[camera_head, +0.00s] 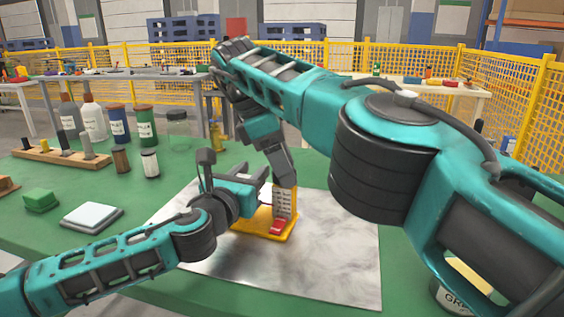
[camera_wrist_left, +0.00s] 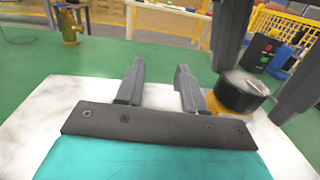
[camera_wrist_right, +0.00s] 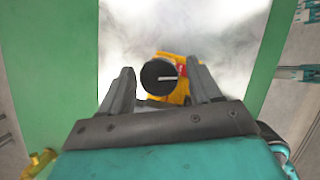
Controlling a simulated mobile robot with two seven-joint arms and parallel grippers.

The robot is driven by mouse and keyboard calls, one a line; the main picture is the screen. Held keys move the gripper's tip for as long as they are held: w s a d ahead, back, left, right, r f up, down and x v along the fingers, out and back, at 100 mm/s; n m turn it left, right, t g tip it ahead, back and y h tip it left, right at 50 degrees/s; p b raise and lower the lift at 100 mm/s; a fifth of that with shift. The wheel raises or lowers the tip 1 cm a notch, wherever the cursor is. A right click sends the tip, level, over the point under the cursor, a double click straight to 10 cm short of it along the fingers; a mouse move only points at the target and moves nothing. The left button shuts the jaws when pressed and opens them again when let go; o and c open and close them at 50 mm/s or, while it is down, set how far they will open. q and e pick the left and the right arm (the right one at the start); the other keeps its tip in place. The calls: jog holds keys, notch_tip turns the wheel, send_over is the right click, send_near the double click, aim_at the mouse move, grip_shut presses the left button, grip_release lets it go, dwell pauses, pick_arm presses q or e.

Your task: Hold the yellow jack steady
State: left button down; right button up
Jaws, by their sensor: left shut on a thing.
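The yellow jack (camera_head: 250,222) stands on the pale marbled plate (camera_head: 335,262), with a grey perforated panel and a red tab. Its round black top (camera_wrist_left: 240,92) shows in the left wrist view, and again in the right wrist view (camera_wrist_right: 158,77). In the head view, my right arm partly covers the jack.
Bottles and jars (camera_head: 117,125), a wooden block with pegs (camera_head: 62,153), a green block (camera_head: 40,200) and a white-topped pad (camera_head: 91,216) stand left on the green table. A can (camera_head: 447,297) is at the front right. The plate's right part is clear.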

jog(key=shift+o, duration=0.6)
jog(key=shift+a+f, duration=0.1)
jog(key=shift+a, duration=0.05)
jog(key=shift+n, duration=0.5)
